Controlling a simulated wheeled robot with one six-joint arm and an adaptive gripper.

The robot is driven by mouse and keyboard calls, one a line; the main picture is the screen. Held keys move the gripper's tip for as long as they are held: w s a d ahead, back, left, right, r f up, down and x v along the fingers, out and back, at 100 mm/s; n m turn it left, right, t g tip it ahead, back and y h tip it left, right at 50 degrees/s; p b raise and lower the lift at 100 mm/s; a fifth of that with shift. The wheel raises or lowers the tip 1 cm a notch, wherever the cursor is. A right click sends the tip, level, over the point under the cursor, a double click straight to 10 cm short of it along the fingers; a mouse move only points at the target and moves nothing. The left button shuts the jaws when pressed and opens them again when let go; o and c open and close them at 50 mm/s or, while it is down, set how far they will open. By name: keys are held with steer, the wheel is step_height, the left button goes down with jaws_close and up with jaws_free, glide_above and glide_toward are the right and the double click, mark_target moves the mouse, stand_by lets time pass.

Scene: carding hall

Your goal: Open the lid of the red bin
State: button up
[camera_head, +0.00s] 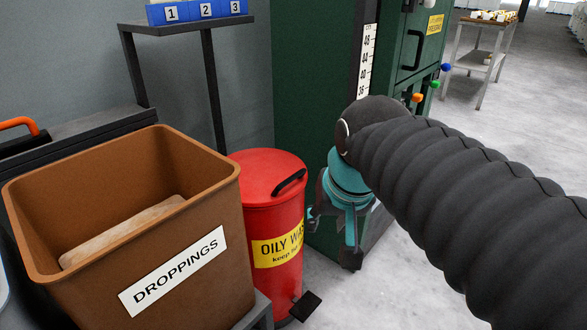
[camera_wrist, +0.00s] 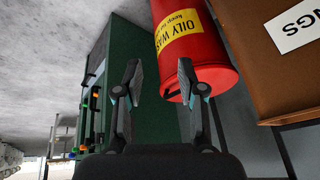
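The red bin (camera_head: 277,225) stands on the floor with a yellow label reading "OILY WAS…". Its round red lid (camera_head: 255,170) is down on the bin, with a black handle (camera_head: 289,182) on its right side. A black pedal (camera_head: 304,306) juts out at its foot. My gripper (camera_head: 333,232) is just right of the bin, pointing down and apart from the handle as far as I can tell. In the wrist view, my gripper (camera_wrist: 160,78) is open with nothing between its fingers. The red bin (camera_wrist: 207,48) shows upside down beyond the right finger.
A brown "DROPPINGS" bin (camera_head: 215,215) stands close on the left, holding a pale object. A green cabinet (camera_head: 305,70) rises behind the red bin and my gripper. A dark shelf (camera_head: 185,26) carries blue numbered boxes. Open floor (camera_head: 420,290) lies at the right.

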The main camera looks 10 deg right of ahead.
steer(key=w+r+m+g+b, duration=0.15)
steer(key=w+r+m, duration=0.35)
steer(key=w, duration=0.7)
steer(key=m+g+y+b, duration=0.1)
steer(key=m+g+b, duration=0.1)
steer(key=m+b, duration=0.1)
glide_toward(294, 175)
steer(key=shift+t, duration=0.25)
steer(key=f+b, duration=0.1)
steer(key=f, duration=0.1)
steer(key=f+b, duration=0.1)
steer(key=f, duration=0.2)
steer(key=f+b, duration=0.1)
steer(key=f, duration=0.2)
steer(key=shift+w+a+f+b, duration=0.15)
steer(key=shift+w+a+b, duration=0.2)
steer(key=shift+w+b, duration=0.05)
jaws_close()
